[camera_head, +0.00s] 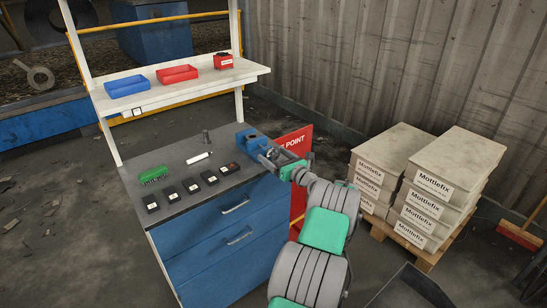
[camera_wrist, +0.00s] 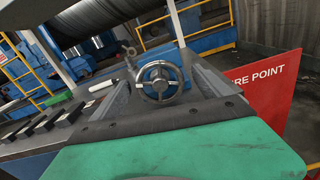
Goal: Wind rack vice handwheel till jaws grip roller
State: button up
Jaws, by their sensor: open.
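The blue vice (camera_head: 252,140) stands at the right end of the grey bench top. In the wrist view its spoked metal handwheel (camera_wrist: 160,82) faces me, with the blue vice body behind it. My gripper (camera_head: 270,156) is at the near side of the vice. In the wrist view my gripper (camera_wrist: 162,88) is open, one grey finger on each side of the handwheel. I cannot tell whether either finger touches the rim. The jaws and anything between them are hidden or too small to make out. A white cylinder (camera_head: 198,157) lies on the bench, apart from the vice.
Several black boxes (camera_head: 190,186) and a green rack (camera_head: 153,174) lie on the bench. A metal eye bolt (camera_head: 206,137) stands behind. A red sign (camera_head: 297,142) stands close right of the vice. Stacked Mottlefix blocks (camera_head: 385,160) rest on a pallet farther right.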

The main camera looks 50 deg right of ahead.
jog(key=v, duration=0.2)
jog(key=shift+s+r, duration=0.1)
jog(key=shift+s, duration=0.2)
